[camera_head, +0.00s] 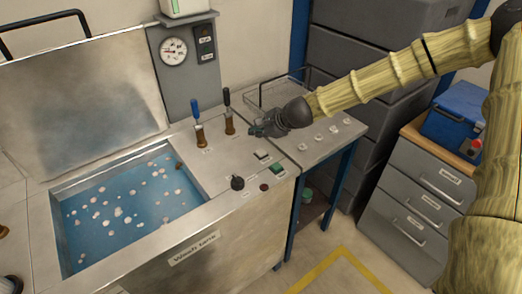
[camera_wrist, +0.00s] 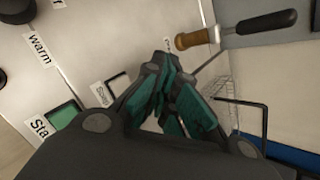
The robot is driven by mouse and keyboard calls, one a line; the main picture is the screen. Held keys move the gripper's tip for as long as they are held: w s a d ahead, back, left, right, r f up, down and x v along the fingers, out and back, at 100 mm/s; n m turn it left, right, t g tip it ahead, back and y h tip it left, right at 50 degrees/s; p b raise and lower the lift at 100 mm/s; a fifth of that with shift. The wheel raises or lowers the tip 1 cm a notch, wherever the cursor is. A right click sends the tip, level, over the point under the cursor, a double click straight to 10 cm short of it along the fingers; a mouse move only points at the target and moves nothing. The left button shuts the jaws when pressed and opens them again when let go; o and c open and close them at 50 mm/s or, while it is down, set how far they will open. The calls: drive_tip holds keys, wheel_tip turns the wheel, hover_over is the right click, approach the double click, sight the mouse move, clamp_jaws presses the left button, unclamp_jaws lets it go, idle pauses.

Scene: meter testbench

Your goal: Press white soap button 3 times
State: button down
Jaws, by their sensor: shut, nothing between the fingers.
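The white soap button (camera_head: 262,155) sits in a dark frame on the metal bench top, just behind a green button (camera_head: 278,168). In the wrist view the soap button (camera_wrist: 118,83) is partly hidden by my gripper, beside a label that seems to read "Soap" (camera_wrist: 101,94). My gripper (camera_head: 258,131) is above the bench, behind the soap button in the head view. In the wrist view the fingers of my gripper (camera_wrist: 163,66) are close together and empty. No contact with the button shows.
A black knob (camera_head: 237,183) and a dark red button (camera_head: 264,187) are at the front. An open water basin (camera_head: 125,208) is at left. A side table (camera_head: 325,143) holds several small pale objects.

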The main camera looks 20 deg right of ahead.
sight(259, 153)
drive_tip(key=r+p, duration=0.3)
drive_tip(key=p, duration=0.1)
drive_tip(key=shift+d+r, duration=0.15)
drive_tip(key=shift+d, duration=0.05)
idle(0.4)
wheel_tip(259, 153, down, 9)
drive_tip(key=b, duration=0.7)
idle(1.5)
drive_tip(key=shift+f+b, duration=0.35)
